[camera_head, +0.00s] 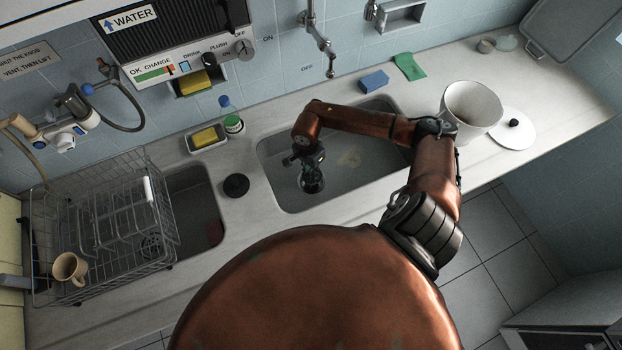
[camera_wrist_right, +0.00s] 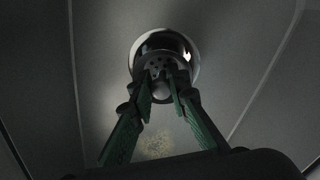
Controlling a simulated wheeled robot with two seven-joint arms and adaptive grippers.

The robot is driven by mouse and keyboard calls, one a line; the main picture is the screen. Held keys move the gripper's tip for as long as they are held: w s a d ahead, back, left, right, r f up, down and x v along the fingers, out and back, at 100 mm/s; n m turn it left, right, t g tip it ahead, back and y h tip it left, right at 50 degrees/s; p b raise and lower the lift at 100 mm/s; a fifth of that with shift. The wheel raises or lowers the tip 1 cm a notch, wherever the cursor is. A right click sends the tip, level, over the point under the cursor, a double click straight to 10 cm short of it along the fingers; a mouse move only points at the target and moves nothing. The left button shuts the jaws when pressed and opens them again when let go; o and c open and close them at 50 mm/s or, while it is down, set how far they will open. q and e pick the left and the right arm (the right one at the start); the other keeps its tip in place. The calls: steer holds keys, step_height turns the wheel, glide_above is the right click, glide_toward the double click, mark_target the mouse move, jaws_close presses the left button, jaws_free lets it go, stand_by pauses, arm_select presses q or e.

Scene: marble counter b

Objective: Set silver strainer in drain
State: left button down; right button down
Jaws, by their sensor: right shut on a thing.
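My right gripper (camera_head: 308,170) reaches down into the right-hand sink basin (camera_head: 345,190). In the right wrist view, its green fingers (camera_wrist_right: 162,92) are shut on the knob of the silver strainer (camera_wrist_right: 158,66), a small round piece with holes. The strainer lies within the outline of the bright round drain rim (camera_wrist_right: 193,58). I cannot tell whether it is seated or held just above. In the head view, the gripper mostly hides the strainer and drain. My left gripper is not in view.
A black round stopper (camera_head: 236,186) lies on the divider between the basins. A wire dish rack (camera_head: 100,225) with a mug (camera_head: 69,268) stands left. A white pot (camera_head: 472,108) and its lid (camera_head: 513,130) stand right, close to my arm. A blue sponge (camera_head: 374,81) lies behind the basin.

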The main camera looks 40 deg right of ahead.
steer(key=shift+f, duration=2.3)
steer(key=shift+f+b, duration=0.1)
steer(key=shift+b, duration=0.2)
steer(key=c, duration=1.8)
jaws_free()
steer(key=shift+c, duration=0.2)
steer(key=r, duration=0.8)
steer(key=r+p, duration=0.1)
steer(key=r, duration=0.3)
steer(key=shift+w+a+r, duration=0.1)
steer(key=shift+w+r, duration=0.05)
steer(key=shift+w, duration=0.2)
